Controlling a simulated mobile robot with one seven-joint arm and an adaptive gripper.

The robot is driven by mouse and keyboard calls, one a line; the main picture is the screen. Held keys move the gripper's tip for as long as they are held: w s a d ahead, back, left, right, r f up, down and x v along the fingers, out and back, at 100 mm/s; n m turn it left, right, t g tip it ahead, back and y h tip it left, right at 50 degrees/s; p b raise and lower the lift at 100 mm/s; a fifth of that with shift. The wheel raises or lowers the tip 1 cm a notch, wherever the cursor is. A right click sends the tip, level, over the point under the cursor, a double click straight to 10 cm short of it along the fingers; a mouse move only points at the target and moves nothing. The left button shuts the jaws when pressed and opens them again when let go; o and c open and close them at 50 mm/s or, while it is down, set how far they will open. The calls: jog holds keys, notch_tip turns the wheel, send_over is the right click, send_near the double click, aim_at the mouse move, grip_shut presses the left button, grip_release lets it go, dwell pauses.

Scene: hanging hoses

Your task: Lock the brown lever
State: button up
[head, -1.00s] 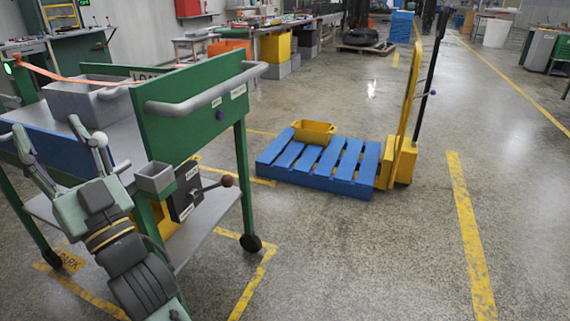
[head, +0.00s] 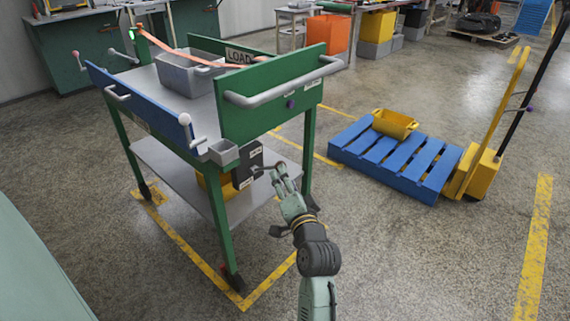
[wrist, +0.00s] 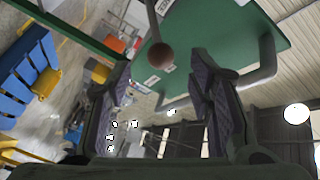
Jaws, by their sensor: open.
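The brown lever shows in the wrist view as a round brown knob (wrist: 160,56) on a thin grey rod. The knob lies in the gap between the fingertips, nearer the left one; I cannot tell its exact depth. My gripper (head: 279,172) is open, with one dark-padded finger on each side of the knob in the wrist view (wrist: 165,65). In the head view the gripper is just right of the black box (head: 247,165) on the green cart, and it hides most of the lever. No grip on the knob shows.
A blue pallet (head: 370,152) with a yellow bin (head: 394,124) stands right; floor between is clear.

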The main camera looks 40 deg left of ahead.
aim_at(267, 168)
jog(key=p+x, duration=0.1)
jog(key=x, duration=0.5)
jog(key=shift+w+a, duration=0.2)
jog(key=shift+a, duration=0.05)
grip_shut()
dwell(0.3)
dwell(0.4)
